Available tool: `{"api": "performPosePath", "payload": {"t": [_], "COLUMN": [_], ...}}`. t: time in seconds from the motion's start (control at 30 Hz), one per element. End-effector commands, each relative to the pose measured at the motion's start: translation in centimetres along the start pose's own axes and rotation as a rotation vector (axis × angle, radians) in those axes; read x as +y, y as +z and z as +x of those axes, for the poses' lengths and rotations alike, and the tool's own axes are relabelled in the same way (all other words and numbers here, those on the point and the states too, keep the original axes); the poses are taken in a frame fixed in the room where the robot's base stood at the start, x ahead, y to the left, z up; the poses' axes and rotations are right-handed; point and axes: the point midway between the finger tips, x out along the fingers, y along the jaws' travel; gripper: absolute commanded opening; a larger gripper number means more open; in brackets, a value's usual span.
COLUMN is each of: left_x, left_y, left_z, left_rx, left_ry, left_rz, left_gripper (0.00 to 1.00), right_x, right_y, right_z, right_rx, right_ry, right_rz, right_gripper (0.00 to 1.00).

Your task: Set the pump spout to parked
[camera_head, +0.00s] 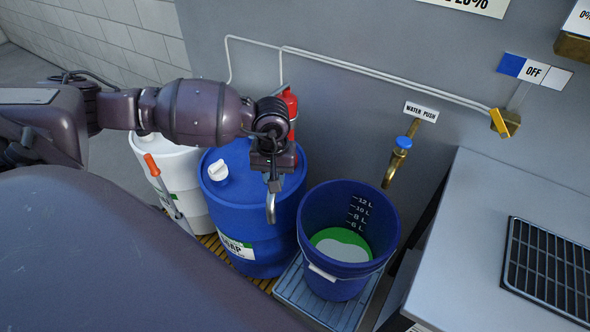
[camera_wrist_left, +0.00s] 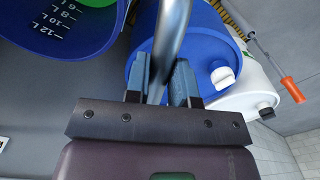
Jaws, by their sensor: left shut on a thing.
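The pump spout is a silver curved tube (camera_head: 271,207) hanging down in front of the blue soap drum (camera_head: 240,255), to the left of the bucket. My left gripper (camera_head: 273,178) is above the drum's right side. In the left wrist view the spout's tube (camera_wrist_left: 172,35) runs between the two fingers of my left gripper (camera_wrist_left: 160,82), which is shut on it. The rest of the pump is mostly hidden behind my gripper and arm. My right gripper is in neither view.
A blue bucket (camera_head: 314,210) with green-and-white liquid stands on a grey-blue tray (camera_head: 290,290) right of the drum. A white drum (camera_head: 182,170) stands left. A brass tap (camera_head: 397,160) is on the wall. A red object (camera_head: 291,103) is behind my gripper. A counter (camera_head: 470,230) is at right.

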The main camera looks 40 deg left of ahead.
Motion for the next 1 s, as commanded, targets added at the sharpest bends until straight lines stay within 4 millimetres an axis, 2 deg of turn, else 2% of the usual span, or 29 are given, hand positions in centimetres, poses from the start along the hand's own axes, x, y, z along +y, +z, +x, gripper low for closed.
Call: {"api": "performPosePath", "payload": {"t": [0.1,0.3,0.87,0.9,1.0], "left_x": [-1.6,-3.0,-3.6,-3.6,-3.6], "left_y": [0.0,-0.2,-0.3,-0.3,-0.3], "left_z": [0.2,0.1,0.0,0.0,0.0], "left_rx": [-0.001,0.001,0.003,0.003,0.003], "left_ry": [-0.004,-0.002,0.001,0.001,0.001], "left_rz": [0.056,0.120,0.149,0.148,0.148], "left_gripper": [0.00,0.00,0.00,0.27,0.43], "right_x": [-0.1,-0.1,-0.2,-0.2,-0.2], "right_y": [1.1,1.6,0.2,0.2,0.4], "right_z": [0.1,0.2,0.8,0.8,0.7], "right_rx": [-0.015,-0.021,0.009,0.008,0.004], "right_ry": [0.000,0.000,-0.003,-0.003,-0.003], "right_rz": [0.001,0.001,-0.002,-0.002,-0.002], "right_gripper": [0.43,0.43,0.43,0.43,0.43]}}
